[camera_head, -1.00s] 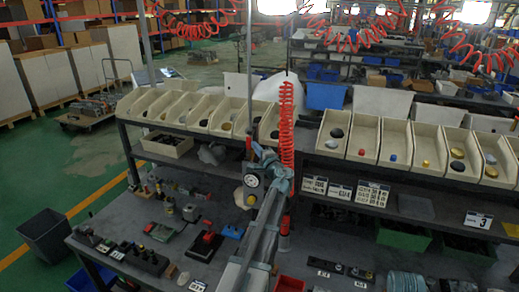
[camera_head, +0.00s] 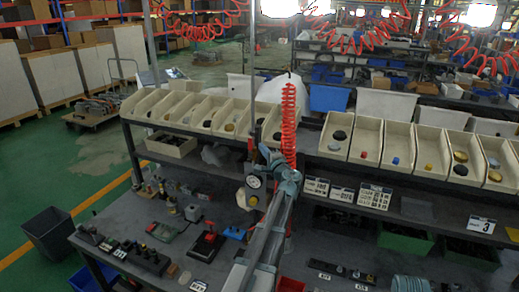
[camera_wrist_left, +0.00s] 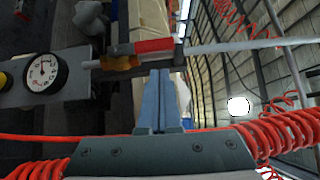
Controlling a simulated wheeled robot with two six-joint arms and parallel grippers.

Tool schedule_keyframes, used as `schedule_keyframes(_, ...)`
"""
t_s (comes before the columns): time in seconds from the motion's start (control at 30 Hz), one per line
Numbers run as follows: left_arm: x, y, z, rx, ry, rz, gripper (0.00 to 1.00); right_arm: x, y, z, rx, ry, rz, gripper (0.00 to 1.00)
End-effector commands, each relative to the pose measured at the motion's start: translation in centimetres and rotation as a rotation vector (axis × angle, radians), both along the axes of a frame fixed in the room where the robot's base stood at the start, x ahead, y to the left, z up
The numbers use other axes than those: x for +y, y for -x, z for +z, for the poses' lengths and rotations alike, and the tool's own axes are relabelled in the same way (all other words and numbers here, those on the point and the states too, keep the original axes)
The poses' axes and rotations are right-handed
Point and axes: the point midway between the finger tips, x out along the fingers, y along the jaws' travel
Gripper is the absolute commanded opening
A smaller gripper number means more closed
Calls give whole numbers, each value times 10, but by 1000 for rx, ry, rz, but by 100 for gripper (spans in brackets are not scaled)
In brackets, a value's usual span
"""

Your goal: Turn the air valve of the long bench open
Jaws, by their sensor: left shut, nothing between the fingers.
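The air valve shows in the left wrist view as a red lever (camera_wrist_left: 154,46) beside a brass-coloured body (camera_wrist_left: 121,62). The lever appears to lie along the line of the pipe. A round white pressure gauge (camera_wrist_left: 47,72) sits beside it and also shows in the head view (camera_head: 254,181). My left gripper (camera_wrist_left: 165,72) is shut and empty, its fingertips close by the red lever; I cannot tell whether they touch. In the head view my left gripper (camera_head: 265,152) is at the upright pipe above the gauge and hides most of the valve. My right gripper is not in view.
A red coiled hose (camera_head: 289,120) hangs right behind my left gripper. Rows of cream bins (camera_head: 345,142) stand on the shelf behind. The long bench top (camera_head: 205,262) carries small parts and a red-handled block (camera_head: 209,238). A dark bin (camera_head: 50,235) stands on the floor at left.

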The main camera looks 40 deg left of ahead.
Motion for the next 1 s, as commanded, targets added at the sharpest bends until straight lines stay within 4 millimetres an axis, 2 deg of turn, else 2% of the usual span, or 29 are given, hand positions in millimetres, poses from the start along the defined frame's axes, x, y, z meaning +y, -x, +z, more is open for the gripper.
schedule_keyframes(0.03, -10, -1, 0, 0, 0, -4, 0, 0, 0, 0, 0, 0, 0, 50)
schedule_keyframes(0.2, -45, 25, 0, 0, 0, -7, 0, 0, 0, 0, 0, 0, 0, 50)
schedule_keyframes(0.5, -84, 46, 0, -1, 1, -7, 0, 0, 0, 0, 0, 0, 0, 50)
schedule_keyframes(0.7, -92, 51, 0, -1, 1, -5, 0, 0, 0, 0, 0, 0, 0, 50)
schedule_keyframes(1.0, -92, 50, 0, 0, 1, -5, 0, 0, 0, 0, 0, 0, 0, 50)
